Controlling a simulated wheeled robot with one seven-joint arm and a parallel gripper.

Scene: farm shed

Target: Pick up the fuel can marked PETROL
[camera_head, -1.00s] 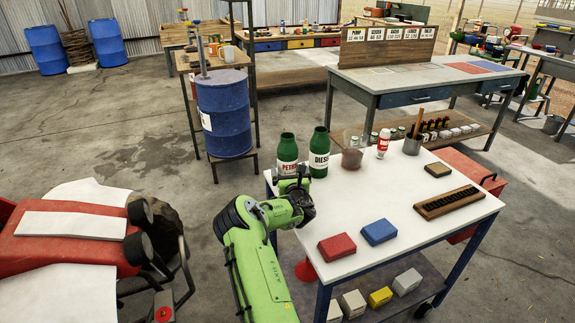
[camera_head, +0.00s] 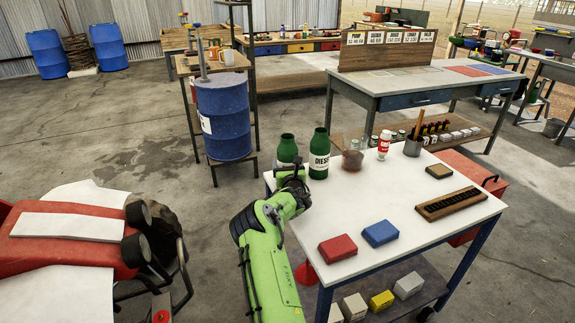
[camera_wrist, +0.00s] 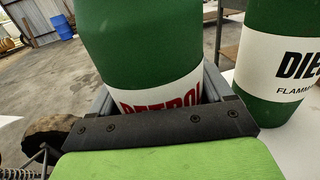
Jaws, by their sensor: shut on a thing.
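The green fuel can marked PETROL (camera_head: 287,147) stands at the far left corner of the white-topped table (camera_head: 370,205). In the wrist view the PETROL can (camera_wrist: 140,45) fills the space between my fingers, its red lettering partly hidden behind the gripper body. My gripper (camera_head: 289,170) is shut on the PETROL can around its label band. I cannot tell whether its base touches the table. The similar green can marked DIESEL (camera_head: 319,150) stands just to its right, apart from it; it also shows in the wrist view (camera_wrist: 274,55).
A brown jar (camera_head: 352,160), a red and white can (camera_head: 384,145) and a grey pot (camera_head: 412,147) stand along the table's back. Red (camera_head: 337,248) and blue (camera_head: 380,233) blocks lie near the front. A blue drum (camera_head: 223,115) stands behind, left of the table.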

